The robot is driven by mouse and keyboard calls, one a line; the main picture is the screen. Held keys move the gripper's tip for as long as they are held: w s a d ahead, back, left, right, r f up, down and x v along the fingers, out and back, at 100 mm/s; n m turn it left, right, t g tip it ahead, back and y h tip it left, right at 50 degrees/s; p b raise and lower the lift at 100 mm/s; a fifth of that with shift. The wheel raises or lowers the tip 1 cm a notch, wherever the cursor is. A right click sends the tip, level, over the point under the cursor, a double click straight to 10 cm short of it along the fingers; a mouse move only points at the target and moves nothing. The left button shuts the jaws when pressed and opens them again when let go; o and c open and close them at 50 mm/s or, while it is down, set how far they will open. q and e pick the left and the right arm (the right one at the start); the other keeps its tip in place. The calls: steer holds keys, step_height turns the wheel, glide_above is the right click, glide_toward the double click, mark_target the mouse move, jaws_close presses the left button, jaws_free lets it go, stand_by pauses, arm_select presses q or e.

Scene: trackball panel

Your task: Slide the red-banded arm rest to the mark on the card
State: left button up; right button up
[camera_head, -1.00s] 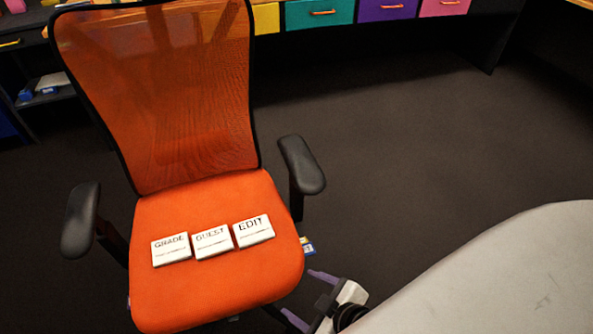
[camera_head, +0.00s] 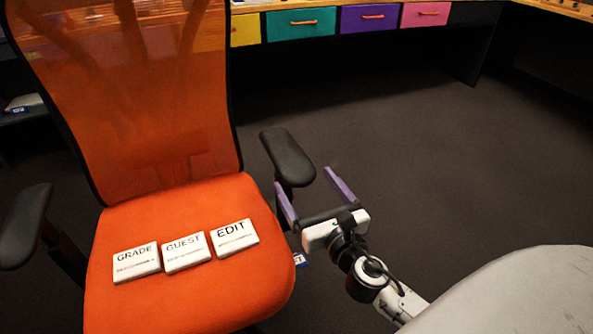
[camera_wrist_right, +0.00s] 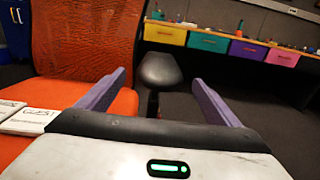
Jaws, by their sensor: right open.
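The orange office chair has two plain black arm rests, the right one (camera_head: 288,156) and the left one (camera_head: 25,226); I see no red band on either. My right gripper (camera_head: 302,178) has purple fingers, open and empty, by the near end of the right arm rest. In the right wrist view that arm rest (camera_wrist_right: 160,68) stands ahead, between the lines of the fingers. My left gripper is out of view.
White cards GRADE (camera_head: 136,262), GUEST (camera_head: 186,252) and EDIT (camera_head: 233,236) lie on the orange seat (camera_head: 190,298). A grey rounded surface (camera_head: 520,295) fills the lower right. Coloured drawers (camera_head: 300,23) line the back. The floor right of the chair is clear.

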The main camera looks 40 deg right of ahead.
mark_target(296, 169)
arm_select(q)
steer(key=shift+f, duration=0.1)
arm_select(e)
steer(key=x, duration=0.6)
steer(key=shift+c, duration=0.4)
